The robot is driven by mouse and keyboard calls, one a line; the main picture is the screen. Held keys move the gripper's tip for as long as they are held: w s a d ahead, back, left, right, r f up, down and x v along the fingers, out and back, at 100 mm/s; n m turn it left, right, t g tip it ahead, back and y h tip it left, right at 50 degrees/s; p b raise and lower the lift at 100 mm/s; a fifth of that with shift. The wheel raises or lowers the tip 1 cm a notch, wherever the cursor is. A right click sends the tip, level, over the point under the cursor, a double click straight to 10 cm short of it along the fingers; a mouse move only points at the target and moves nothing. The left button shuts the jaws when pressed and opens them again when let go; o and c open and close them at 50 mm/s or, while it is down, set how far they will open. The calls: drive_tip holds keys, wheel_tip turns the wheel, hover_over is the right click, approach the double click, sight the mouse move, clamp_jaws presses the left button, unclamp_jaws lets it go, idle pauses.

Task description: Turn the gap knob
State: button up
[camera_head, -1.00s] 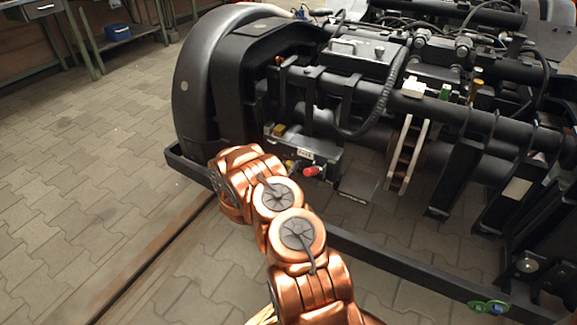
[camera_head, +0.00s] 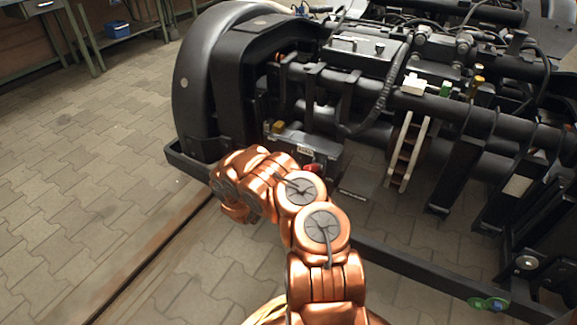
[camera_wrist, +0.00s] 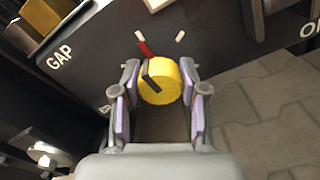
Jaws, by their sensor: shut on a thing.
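The gap knob (camera_wrist: 161,82) is a round yellow knob with a dark pointer bar, on a dark panel in the wrist view. The word GAP is printed on the panel to its left. A red mark and two pale marks lie beyond the knob. My gripper (camera_wrist: 160,95) has its two fingers on either side of the knob, shut on it. The dark bar slants toward the upper left, close to the red mark. In the head view my copper arm reaches to the panel box (camera_head: 308,146), and the knob and fingers are hidden behind it.
The panel box hangs on a black tram bogie (camera_head: 400,125) with bars, hoses and a curved end cover (camera_head: 200,85). A low black frame rail (camera_head: 400,262) runs in front. Paved floor (camera_head: 80,165) is open at left. Workbenches stand behind at far left.

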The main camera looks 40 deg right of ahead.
drive_tip(key=shift+s+m, duration=0.1)
drive_tip(key=shift+m, duration=0.5)
drive_tip(key=o, duration=1.1)
drive_tip(key=shift+o, duration=0.2)
drive_tip(key=v, duration=1.2)
